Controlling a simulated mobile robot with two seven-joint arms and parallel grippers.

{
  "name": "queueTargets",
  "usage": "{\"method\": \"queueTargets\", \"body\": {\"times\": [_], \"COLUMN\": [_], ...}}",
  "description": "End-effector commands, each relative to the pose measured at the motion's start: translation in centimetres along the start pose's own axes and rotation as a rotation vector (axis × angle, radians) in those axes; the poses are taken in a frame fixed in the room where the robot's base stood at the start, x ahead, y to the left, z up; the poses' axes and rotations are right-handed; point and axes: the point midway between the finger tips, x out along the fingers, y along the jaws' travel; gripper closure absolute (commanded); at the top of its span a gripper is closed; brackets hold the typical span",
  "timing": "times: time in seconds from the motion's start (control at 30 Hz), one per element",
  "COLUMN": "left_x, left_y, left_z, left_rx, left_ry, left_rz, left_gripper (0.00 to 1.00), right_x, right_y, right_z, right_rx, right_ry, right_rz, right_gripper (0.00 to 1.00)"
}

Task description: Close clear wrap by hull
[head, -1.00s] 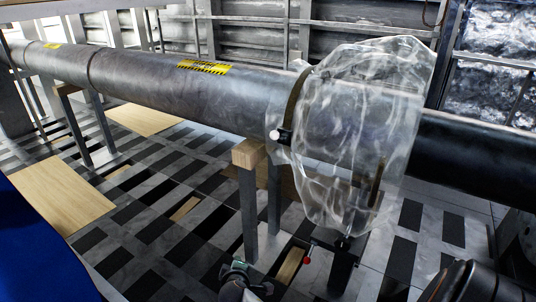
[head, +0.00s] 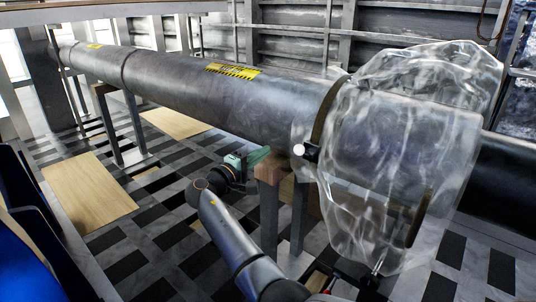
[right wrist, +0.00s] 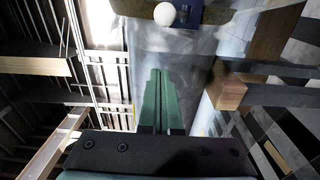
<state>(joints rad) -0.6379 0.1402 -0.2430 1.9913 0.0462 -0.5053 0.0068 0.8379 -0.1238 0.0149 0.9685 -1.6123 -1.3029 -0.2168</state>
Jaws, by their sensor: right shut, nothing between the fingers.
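The clear wrap (head: 400,140) is a loose, wrinkled transparent sleeve around the joint between the grey pipe and the black pipe. It bulges at the top and hangs below the pipe; I cannot tell if its edges meet. A white ball knob (head: 298,149) on a dark block sits at its left edge; the knob also shows in the right wrist view (right wrist: 164,14). My right gripper (head: 262,156) is shut and empty, left of the knob and apart from it, by the wooden block of a pipe support. Its green fingers (right wrist: 158,74) point toward the pipe. My left gripper is not in view.
The grey pipe (head: 180,85) runs to the far left on metal stands. A stand with a wooden top (head: 272,172) is close to my right gripper. The black pipe (head: 508,180) continues right. Plywood sheets (head: 88,193) lie on the checkered floor. A ribbed metal wall stands behind.

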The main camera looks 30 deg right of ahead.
Motion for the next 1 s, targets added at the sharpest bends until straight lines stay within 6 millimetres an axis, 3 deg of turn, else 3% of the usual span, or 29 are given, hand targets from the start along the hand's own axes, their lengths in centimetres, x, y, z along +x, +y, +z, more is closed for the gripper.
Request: {"method": "queueTargets", "body": {"times": [0.1,0.4,0.7,1.0], "left_x": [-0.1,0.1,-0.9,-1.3], "left_y": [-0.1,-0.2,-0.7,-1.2], "left_z": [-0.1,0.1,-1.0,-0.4], "left_rx": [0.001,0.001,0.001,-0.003], "left_ry": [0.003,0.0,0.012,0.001], "left_rz": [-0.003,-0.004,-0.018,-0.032], "left_gripper": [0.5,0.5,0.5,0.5], "right_x": [2.6,7.9,7.0,6.4], "right_y": [0.1,0.0,0.1,0.0], "right_z": [0.1,0.1,2.1,3.6], "right_rx": [-0.001,0.001,0.002,0.001], "right_ry": [-0.004,-0.002,0.001,0.001], "right_rz": [0.002,-0.001,-0.001,-0.001], "right_gripper": [1.0,1.0,1.0,1.0]}}
